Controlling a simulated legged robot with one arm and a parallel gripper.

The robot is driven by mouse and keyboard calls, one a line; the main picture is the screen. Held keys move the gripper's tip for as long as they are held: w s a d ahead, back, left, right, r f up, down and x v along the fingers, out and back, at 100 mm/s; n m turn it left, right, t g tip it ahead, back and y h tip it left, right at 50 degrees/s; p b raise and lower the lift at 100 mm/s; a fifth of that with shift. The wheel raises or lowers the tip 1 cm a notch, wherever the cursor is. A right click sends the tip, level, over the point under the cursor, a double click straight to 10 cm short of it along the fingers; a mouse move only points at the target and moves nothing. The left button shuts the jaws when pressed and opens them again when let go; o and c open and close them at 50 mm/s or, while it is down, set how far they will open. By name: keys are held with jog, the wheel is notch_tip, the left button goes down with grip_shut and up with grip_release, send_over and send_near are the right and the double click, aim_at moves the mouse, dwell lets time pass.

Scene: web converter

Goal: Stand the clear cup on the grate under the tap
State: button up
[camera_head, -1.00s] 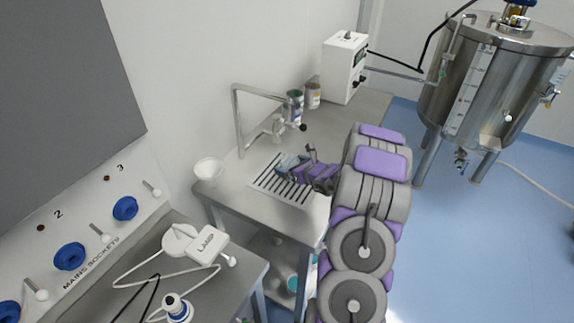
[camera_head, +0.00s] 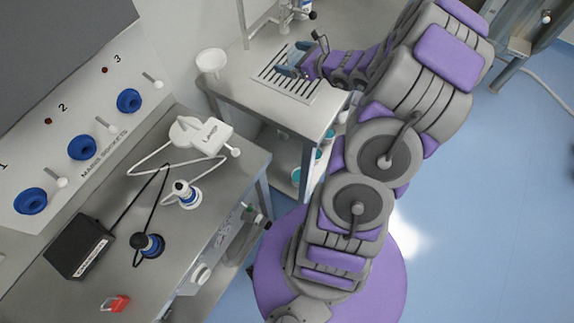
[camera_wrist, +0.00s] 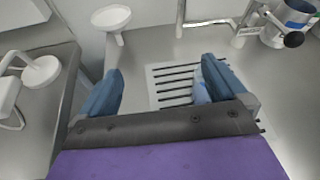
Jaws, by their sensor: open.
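The slotted grate (camera_head: 268,82) is set into the metal bench top, and it also shows between my fingers in the wrist view (camera_wrist: 172,76). The tap (camera_head: 288,14) is at the top edge of the head view, beyond the grate; part of it shows in the wrist view (camera_wrist: 247,28). My gripper (camera_head: 292,62) is over the grate with its blue fingers (camera_wrist: 160,85) apart. A small pale-blue, see-through patch (camera_wrist: 201,93) shows beside the right finger over the grate. I cannot tell whether it is the clear cup. No other clear cup is discernible.
A white funnel-like vessel (camera_head: 212,62) stands at the bench's left corner. A metal can (camera_wrist: 286,24) is beside the tap. A nearer bench (camera_head: 175,225) holds a white lamp unit (camera_head: 205,135), cables and a black box (camera_head: 79,246). Bare bench top lies around the grate.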

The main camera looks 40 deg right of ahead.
jog(key=s+a+r+n+g+y, duration=0.1)
jog(key=a+r+n+g+y, duration=0.25)
jog(key=a, duration=0.75)
jog(key=s+a+r+n+g+y, duration=0.1)
jog(key=a+r+n+y, duration=0.2)
jog(key=a+r+n, duration=0.55)
jog(key=s+a+f+n+g, duration=0.1)
jog(key=s+a+n+g, duration=0.3)
jog(key=a, duration=0.4)
jog(key=s+a+f+n+g, duration=0.1)
jog(key=s+a+n+g, duration=0.15)
jog(key=s+a, duration=0.45)
jog(key=s+a+n+g+h, duration=0.2)
jog(key=s+n+g+h, duration=0.15)
jog(key=s+n, duration=0.55)
jog(key=s+d+n+h, duration=0.4)
jog(key=s+d+h, duration=0.2)
jog(key=s, duration=0.6)
jog(key=shift+s+d+g, duration=0.25)
jog(key=shift+d+g, duration=0.2)
jog(key=shift+d, duration=0.65)
jog(key=shift+a+r, duration=0.1)
jog(key=shift+a, duration=0.3)
jog(key=shift+d, duration=0.2)
jog(key=shift+c, duration=0.3)
